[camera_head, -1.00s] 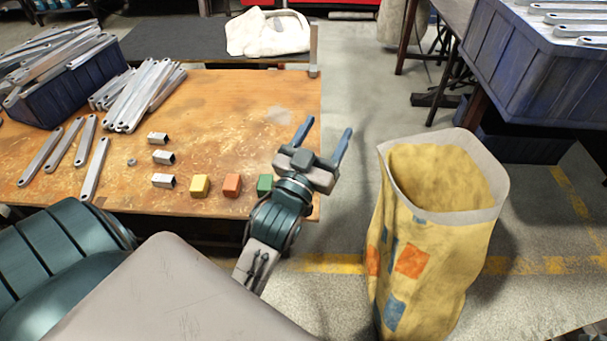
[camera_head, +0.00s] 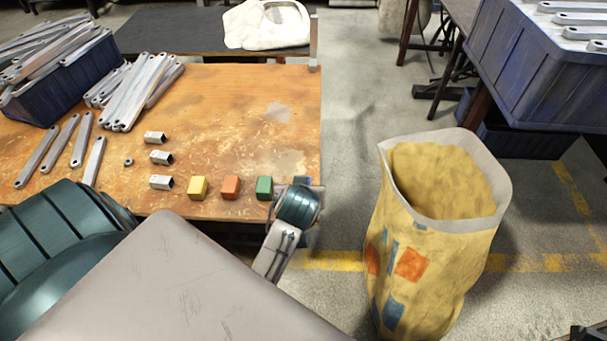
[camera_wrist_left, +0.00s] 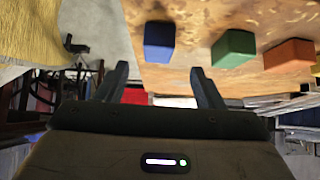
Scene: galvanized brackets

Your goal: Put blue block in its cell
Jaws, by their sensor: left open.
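The blue block (camera_wrist_left: 159,42) is near the table edge in the left wrist view, beside a green block (camera_head: 264,187) and an orange block (camera_head: 231,187). My left gripper (camera_wrist_left: 159,68) is open and empty, its two fingers pointing toward the blue block, which appears between the fingertips and apart from them. In the head view my left wrist covers the gripper and most or all of the blue block. I cannot make out which place is the block's cell. My right gripper does not show clearly in either view.
A yellow block (camera_head: 198,188) and three short square metal tubes (camera_head: 161,158) stand on the wooden table (camera_head: 225,110). Long brackets (camera_head: 135,90) and a blue crate (camera_head: 75,85) are at the left. A yellow sack (camera_head: 440,270) stands open right of the table.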

